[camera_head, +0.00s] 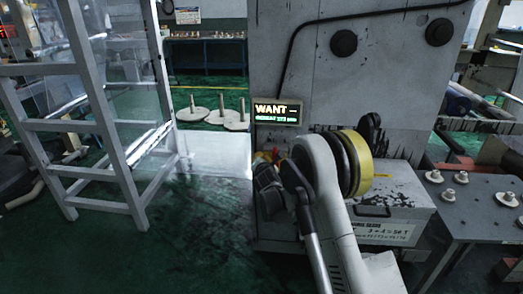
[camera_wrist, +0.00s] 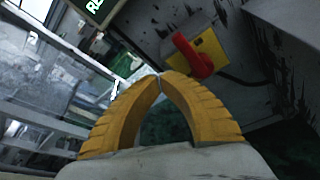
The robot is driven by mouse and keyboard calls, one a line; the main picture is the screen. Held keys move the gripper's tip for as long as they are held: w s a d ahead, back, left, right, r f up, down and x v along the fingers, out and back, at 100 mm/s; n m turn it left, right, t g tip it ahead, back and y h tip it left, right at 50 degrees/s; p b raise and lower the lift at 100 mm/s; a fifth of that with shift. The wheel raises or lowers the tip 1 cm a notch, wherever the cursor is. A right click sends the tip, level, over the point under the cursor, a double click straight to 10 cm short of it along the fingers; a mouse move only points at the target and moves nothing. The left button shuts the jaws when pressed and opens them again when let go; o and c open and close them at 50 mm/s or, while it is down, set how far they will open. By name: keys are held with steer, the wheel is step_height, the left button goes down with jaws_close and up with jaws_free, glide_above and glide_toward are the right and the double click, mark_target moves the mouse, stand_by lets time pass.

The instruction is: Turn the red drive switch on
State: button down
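The red drive switch (camera_wrist: 193,56) is a red handle on a yellow plate (camera_wrist: 212,46), fixed to a grey box on the machine in the wrist view. The handle lies slantwise across the plate. My gripper (camera_wrist: 160,75) has two ribbed yellow fingers whose tips meet, with nothing seen held between them. In the picture the tips are just below and left of the handle's lower end; I cannot tell whether they touch it. In the head view my arm hides most of the switch area, and only a little red and yellow (camera_head: 266,156) shows beside it.
The grey machine cabinet (camera_head: 365,85) with a lit display (camera_head: 277,111) stands ahead. A white ladder-like frame (camera_head: 100,125) is at left, and a metal table (camera_head: 480,205) with small spindles at right. Green floor (camera_head: 190,255) is open at the front left.

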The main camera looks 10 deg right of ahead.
steer(key=shift+s+a+f+p, duration=0.15)
steer(key=shift+s+p, duration=0.05)
steer(key=shift+s, duration=0.85)
steer(key=shift+s+a+f+p, duration=0.1)
steer(key=shift+s+p, duration=0.1)
steer(key=shift+s, duration=0.85)
steer(key=s+d+r+m+g, duration=0.2)
steer(key=s+r+m, duration=0.65)
steer(key=s, duration=0.25)
steer(key=s+d+r+m+g, duration=0.2)
steer(key=s+r+m, duration=0.5)
steer(key=s+r, duration=0.3)
steer(key=s+f+m+g+y, duration=0.1)
steer(key=s+m, duration=0.5)
steer(key=s, duration=0.7)
steer(key=s+a+f+m+g, duration=0.1)
steer(key=s+f+m, duration=0.3)
steer(key=s, duration=0.9)
steer(key=m+g, duration=0.1)
steer(key=m, duration=0.1)
steer(key=shift+s+a+m+y, duration=0.25)
steer(key=shift+s+m+y, duration=0.1)
steer(key=shift+s+y, duration=0.05)
